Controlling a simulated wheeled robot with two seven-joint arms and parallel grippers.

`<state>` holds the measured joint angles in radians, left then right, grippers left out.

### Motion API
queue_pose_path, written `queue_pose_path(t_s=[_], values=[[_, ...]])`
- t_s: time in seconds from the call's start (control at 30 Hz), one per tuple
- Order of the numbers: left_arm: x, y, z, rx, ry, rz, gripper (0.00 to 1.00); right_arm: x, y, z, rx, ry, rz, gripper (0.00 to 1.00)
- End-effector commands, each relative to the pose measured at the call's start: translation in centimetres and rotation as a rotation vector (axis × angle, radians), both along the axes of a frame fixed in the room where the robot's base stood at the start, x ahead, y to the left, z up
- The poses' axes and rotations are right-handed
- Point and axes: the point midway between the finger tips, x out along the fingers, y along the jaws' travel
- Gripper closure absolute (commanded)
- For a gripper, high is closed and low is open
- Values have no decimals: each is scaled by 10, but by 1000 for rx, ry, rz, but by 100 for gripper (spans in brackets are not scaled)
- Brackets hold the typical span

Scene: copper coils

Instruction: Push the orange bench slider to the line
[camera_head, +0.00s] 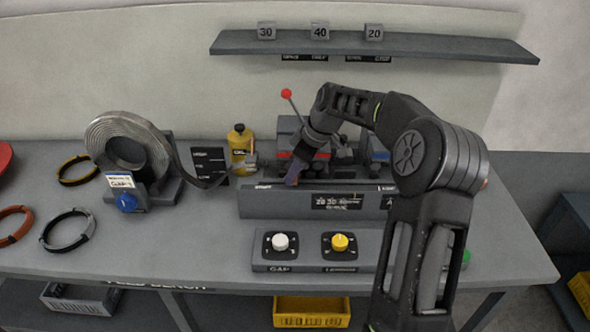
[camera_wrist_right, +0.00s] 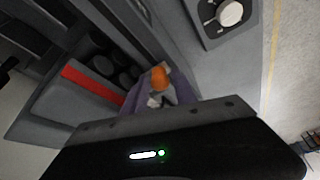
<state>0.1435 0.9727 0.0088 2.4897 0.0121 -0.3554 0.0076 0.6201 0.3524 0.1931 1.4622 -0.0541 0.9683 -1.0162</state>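The orange bench slider (camera_wrist_right: 160,79) shows in the right wrist view as a small orange knob with a pale lower part, just beyond my right gripper's purple tip. In the head view the slider is hidden by my right gripper (camera_head: 293,180), which points down at the left part of the grey bench unit (camera_head: 290,202). I cannot tell whether the gripper touches the slider, or how its fingers stand. Small white labels sit on the unit's top edge at left (camera_head: 263,187) and right (camera_head: 388,188); their text is too small to read surely. My left gripper is out of view.
A panel with a white knob (camera_head: 280,242) and a yellow knob (camera_head: 340,243) stands in front of the unit. A coil reel (camera_head: 128,140) and yellow bottle (camera_head: 240,145) are to the left. A red-balled lever (camera_head: 287,94) rises behind. A shelf (camera_head: 370,46) hangs above.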

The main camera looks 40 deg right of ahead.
Motion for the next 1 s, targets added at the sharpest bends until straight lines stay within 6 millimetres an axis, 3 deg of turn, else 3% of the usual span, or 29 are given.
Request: queue_pose_path(t_s=[0.07, 0.47, 1.0], values=[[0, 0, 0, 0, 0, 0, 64, 0, 0, 0, 0, 0, 0, 68], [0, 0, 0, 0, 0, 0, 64, 0, 0, 1, 0, 0, 0, 100], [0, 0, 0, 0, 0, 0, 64, 0, 0, 1, 0, -1, 0, 100]])
